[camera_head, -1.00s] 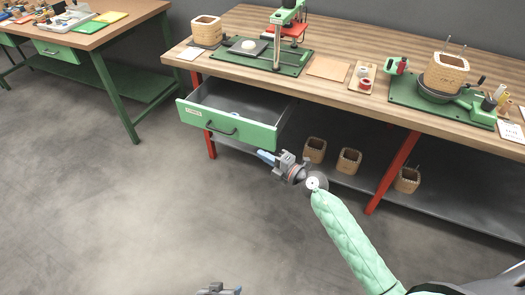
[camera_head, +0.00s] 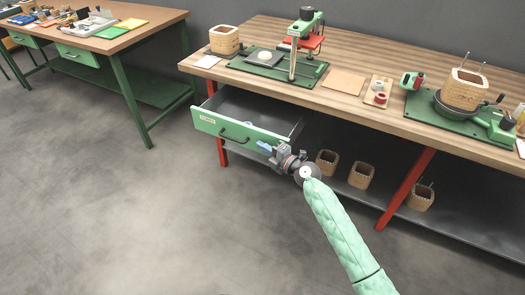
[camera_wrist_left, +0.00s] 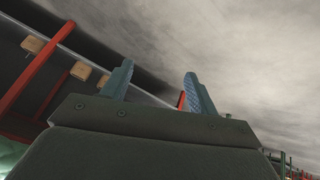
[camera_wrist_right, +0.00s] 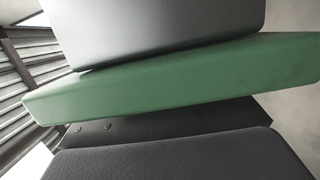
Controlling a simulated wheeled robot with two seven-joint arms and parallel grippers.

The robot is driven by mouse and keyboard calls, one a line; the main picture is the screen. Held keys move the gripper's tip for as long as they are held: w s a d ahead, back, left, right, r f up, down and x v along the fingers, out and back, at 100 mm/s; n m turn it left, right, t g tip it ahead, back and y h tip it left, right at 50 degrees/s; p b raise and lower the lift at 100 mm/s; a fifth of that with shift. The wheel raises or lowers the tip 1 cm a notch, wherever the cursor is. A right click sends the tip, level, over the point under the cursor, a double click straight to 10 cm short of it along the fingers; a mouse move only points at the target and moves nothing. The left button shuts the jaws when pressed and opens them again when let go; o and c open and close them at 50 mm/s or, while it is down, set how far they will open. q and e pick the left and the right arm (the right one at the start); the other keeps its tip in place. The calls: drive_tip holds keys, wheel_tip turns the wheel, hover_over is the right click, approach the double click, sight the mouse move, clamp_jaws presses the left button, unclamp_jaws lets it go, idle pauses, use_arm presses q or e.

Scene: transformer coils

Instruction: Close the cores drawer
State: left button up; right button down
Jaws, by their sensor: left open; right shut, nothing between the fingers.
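The cores drawer (camera_head: 215,125) is pulled out under the left part of the wooden bench. Its green front has a dark handle and a small label, and its grey inside shows. My right gripper (camera_head: 264,146) is shut and empty at the right end of the drawer front, its blue fingertips close to the front; I cannot tell if they touch. In the right wrist view a green panel (camera_wrist_right: 180,75), apparently the drawer front, fills the middle and the fingertips are hidden. My left gripper (camera_wrist_left: 158,72) is open and empty in the left wrist view, outside the head view.
The bench (camera_head: 340,100) carries a green press (camera_head: 300,45), a coil winder (camera_head: 465,100) and a wooden core (camera_head: 224,40). More cores (camera_head: 361,175) stand on the lower shelf, near red legs (camera_head: 405,188). Open floor lies before the drawer.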

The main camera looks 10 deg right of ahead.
sight(294, 114)
use_arm(q)
drive_tip(key=shift+w+r, duration=0.1)
drive_tip(key=shift+r, duration=0.05)
use_arm(e)
drive_tip(key=shift+w, duration=0.1)
